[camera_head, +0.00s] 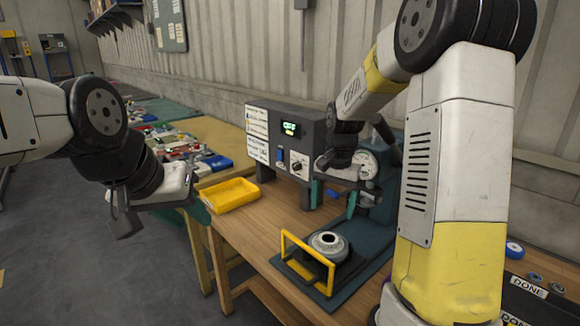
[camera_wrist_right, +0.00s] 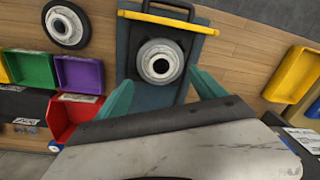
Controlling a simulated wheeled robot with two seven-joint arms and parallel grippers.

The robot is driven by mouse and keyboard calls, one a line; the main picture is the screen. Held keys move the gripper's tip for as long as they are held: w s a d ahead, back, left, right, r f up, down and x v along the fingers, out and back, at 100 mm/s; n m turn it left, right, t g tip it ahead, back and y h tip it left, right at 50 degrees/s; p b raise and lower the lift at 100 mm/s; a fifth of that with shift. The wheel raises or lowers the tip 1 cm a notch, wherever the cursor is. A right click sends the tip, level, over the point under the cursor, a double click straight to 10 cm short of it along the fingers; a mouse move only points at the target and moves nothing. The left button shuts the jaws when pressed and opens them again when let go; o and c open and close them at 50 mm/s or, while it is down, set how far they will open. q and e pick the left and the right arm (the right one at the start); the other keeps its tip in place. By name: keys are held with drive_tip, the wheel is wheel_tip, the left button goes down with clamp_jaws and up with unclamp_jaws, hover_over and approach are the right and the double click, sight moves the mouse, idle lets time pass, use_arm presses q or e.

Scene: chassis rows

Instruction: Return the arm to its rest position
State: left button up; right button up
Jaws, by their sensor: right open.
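My right arm reaches in from the right in the head view. Its gripper (camera_head: 332,201) is open and empty, with teal fingers apart above the bench near the press. In the right wrist view, the fingers (camera_wrist_right: 163,92) stand apart below a round metal part (camera_wrist_right: 160,62), with nothing between them. That part also shows in the head view (camera_head: 328,243), on a dark teal base plate (camera_head: 352,283) behind a yellow bar guard (camera_head: 305,247). My left gripper (camera_head: 197,207) hangs at the left, near the yellow tray; its fingers are mostly hidden, so its opening is unclear.
An empty yellow tray (camera_head: 230,194) sits on the wooden bench (camera_head: 262,232). Coloured bins, including a red one (camera_wrist_right: 70,117), show in the wrist view.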

drive_tip(key=s+r+n+t, duration=0.2)
drive_tip(key=s+r, duration=0.2)
drive_tip(key=s, duration=0.3)
drive_tip(key=s+a+r+n+t+y, duration=0.1)
drive_tip(key=s+r+n, duration=0.1)
drive_tip(key=s+r, duration=0.2)
drive_tip(key=s+a+r+n+t, duration=0.1)
drive_tip(key=s+r, duration=0.4)
drive_tip(key=s, duration=0.6)
drive_tip(key=shift+n+t+y, duration=0.4)
drive_tip(key=shift+n+t, duration=0.3)
drive_tip(key=shift+t, duration=0.1)
drive_tip(key=shift+d, duration=0.1)
